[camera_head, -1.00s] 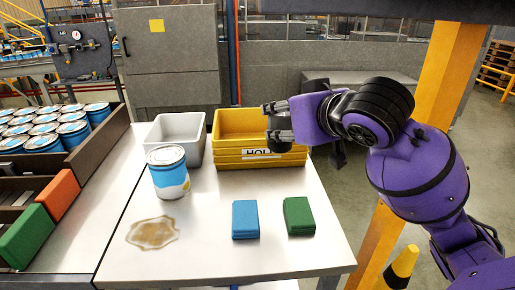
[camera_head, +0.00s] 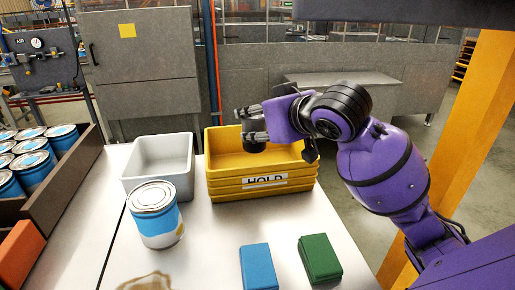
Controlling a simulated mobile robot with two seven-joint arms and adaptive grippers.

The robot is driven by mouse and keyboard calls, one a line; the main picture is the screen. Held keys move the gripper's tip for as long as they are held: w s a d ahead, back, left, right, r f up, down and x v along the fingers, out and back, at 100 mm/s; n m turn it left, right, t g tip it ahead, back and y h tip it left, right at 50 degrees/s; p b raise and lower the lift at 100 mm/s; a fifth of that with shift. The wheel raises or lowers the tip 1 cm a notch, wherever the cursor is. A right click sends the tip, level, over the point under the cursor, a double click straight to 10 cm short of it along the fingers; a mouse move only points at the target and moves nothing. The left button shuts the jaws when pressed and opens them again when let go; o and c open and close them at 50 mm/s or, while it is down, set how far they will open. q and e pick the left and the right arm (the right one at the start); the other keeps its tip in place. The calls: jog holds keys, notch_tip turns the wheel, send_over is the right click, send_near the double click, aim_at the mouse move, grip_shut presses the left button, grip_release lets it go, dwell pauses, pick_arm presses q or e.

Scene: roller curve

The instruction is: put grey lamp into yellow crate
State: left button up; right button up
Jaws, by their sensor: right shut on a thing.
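The yellow crate (camera_head: 262,185), with a HOLD label on its front, stands at the back right of the white table. My right gripper (camera_head: 243,126) reaches in from the right, its fingers pointing left over the crate's opening. It is shut on a small dark grey thing, which I take to be the grey lamp. The fingers hide most of it, so its shape is not clear. I see no other lamp on the table. My left gripper is not in view.
A light grey bin (camera_head: 160,165) stands just left of the crate. A blue-and-white can (camera_head: 156,214) is in front of it. A blue box (camera_head: 258,267) and a green box (camera_head: 320,260) lie near the front.

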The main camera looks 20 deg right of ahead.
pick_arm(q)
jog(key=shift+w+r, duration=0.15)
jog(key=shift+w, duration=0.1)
pick_arm(e)
jog(key=w+d+f, duration=0.4)
jog(key=w+f, duration=0.4)
jog(key=f, duration=0.3)
jog(key=shift+w+d, duration=0.15)
jog(key=shift+d, duration=0.1)
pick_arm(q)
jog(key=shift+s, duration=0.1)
pick_arm(e)
jog(key=shift+f, duration=0.6)
